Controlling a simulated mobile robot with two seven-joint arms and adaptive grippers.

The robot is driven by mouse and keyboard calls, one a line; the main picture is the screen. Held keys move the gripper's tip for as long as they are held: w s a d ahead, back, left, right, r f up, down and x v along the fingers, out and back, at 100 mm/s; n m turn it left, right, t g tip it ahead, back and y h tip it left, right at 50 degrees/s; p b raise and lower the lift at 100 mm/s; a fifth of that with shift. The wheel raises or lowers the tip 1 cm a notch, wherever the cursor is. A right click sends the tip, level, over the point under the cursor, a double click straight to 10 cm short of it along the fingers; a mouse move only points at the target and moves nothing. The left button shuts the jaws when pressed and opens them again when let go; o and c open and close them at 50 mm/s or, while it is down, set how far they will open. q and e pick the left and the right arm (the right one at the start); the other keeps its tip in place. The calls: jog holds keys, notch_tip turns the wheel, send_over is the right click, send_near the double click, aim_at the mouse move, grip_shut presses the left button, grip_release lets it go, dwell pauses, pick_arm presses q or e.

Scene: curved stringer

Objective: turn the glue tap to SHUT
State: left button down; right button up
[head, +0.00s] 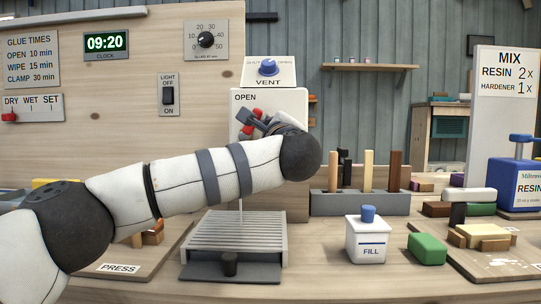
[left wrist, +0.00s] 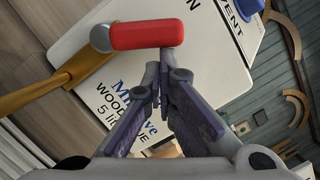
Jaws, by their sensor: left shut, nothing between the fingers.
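The white glue container (head: 290,101) stands behind my left arm, with OPEN printed at its top left; the rest of its front is mostly hidden. The tap's red handle (head: 248,129) shows just past my left gripper (head: 246,117). In the left wrist view the red handle (left wrist: 147,34) lies across the picture just beyond the fingertips (left wrist: 161,74), with a grey knob at its left end and a brass-coloured pipe (left wrist: 50,88) near it. My left gripper is shut and empty; I cannot tell whether it touches the handle. A thin pale strand (head: 240,205) hangs below my arm. My right gripper is out of view.
A slatted grille (head: 235,232) lies below the tap. A VENT box with a blue knob (head: 268,67) sits on top of the container. A white FILL pot (head: 367,240), a green block (head: 427,248) and a rack of upright sticks (head: 360,203) stand to the right.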

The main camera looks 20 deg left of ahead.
pick_arm(q)
jog(key=shift+s+a+r+n+g+b, duration=0.1)
jog(key=shift+a+r+n+g+b, duration=0.05)
jog(key=shift+a+r+n+b, duration=0.35)
jog(key=shift+s+a+r+n+g+b, duration=0.15)
jog(key=shift+r+n+b, duration=0.15)
jog(key=shift+r+b, duration=0.25)
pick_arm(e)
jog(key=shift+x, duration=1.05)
pick_arm(q)
jog(key=shift+r, duration=0.1)
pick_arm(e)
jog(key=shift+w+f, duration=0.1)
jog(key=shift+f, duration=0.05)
